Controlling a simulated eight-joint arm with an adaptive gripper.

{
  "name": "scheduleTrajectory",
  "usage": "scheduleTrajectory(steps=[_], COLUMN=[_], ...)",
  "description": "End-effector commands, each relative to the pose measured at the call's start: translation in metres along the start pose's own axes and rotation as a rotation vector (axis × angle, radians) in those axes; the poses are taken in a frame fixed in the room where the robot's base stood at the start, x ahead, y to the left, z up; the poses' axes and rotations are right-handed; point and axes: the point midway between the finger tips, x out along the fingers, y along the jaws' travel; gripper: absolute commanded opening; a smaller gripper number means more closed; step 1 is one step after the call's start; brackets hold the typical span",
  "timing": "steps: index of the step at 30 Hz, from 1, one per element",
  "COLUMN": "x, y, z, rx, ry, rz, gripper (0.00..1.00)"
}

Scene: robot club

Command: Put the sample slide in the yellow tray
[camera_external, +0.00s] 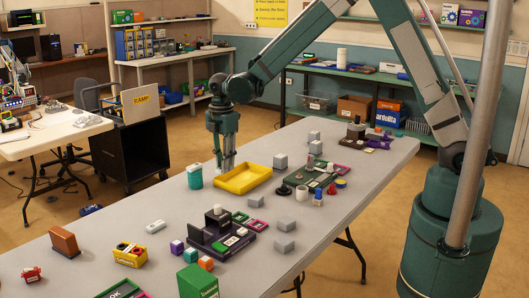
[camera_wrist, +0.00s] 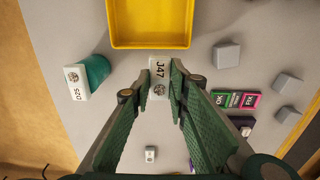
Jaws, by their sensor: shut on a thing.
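A small white slide marked J47 (camera_wrist: 159,78) sits between the fingertips of my gripper (camera_wrist: 159,88), which is shut on it. I take it for the sample slide; its lower part is hidden between the fingers. In the external view my gripper (camera_external: 225,164) points down above the table, close to the yellow tray (camera_external: 243,188). The empty yellow tray (camera_wrist: 150,44) lies just beyond the fingertips in the wrist view. The slide appears short of the tray's near wall; its height above the table is hard to tell.
Grey blocks (camera_external: 280,161) lie to the right. A green board with parts (camera_external: 312,180) and a dark purple holder (camera_external: 214,236) are nearby.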

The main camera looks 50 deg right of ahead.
Motion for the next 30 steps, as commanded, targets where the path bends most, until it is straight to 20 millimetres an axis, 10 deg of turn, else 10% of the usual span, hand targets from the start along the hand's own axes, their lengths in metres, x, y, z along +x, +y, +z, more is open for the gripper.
scheduleTrajectory(steps=[15, 30], x=[-0.004, -0.005], y=[0.018, 0.019], z=[0.122, 0.138], rx=[0.016, 0.016], ry=[0.0, 0.0], rz=[0.0, 0.0], gripper=[0.07, 0.07])
